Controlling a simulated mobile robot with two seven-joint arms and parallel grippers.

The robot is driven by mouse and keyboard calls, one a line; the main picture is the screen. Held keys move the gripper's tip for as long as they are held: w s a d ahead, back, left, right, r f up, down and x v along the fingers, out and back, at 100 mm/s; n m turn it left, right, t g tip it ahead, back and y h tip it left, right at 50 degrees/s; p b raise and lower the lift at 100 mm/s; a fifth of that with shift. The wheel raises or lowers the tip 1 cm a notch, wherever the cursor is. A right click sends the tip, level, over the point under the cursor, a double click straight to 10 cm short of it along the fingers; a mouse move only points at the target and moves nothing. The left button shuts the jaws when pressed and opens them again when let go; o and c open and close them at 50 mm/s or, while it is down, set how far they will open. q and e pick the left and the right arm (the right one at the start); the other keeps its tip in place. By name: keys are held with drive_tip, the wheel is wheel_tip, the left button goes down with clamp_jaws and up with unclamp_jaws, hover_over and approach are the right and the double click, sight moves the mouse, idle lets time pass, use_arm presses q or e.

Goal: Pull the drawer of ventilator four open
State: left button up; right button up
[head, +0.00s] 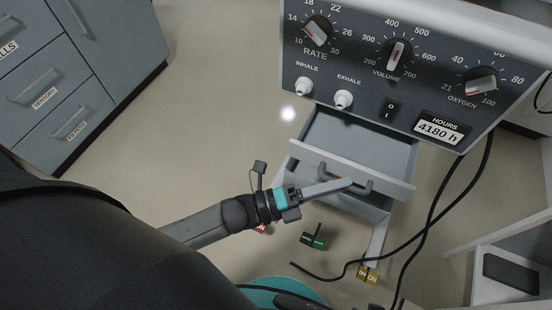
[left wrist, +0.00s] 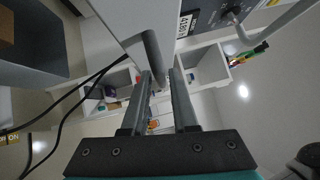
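The ventilator (head: 400,85) fills the upper right of the head view, with dials and an hours plate reading 4180 h. No number four is visible on it. Its grey drawer (head: 350,163) stands pulled out below the panel, and part of its bare inside shows. My left gripper (head: 347,184) reaches the drawer handle (head: 366,188) from the left. My right gripper is not in view.
A grey cabinet (head: 75,85) with labelled drawers stands at the upper left. Black cables (head: 428,225) hang at the right of the drawer. Small green (head: 313,240) and yellow (head: 367,275) items show below it. The floor between cabinet and ventilator is clear.

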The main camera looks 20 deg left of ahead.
use_arm(q)
drive_tip(key=p+v, duration=0.1)
drive_tip(key=v, duration=1.3)
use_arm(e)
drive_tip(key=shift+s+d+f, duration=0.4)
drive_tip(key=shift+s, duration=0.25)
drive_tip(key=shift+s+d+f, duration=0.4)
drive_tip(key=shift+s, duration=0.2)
use_arm(q)
drive_tip(key=shift+w, duration=0.1)
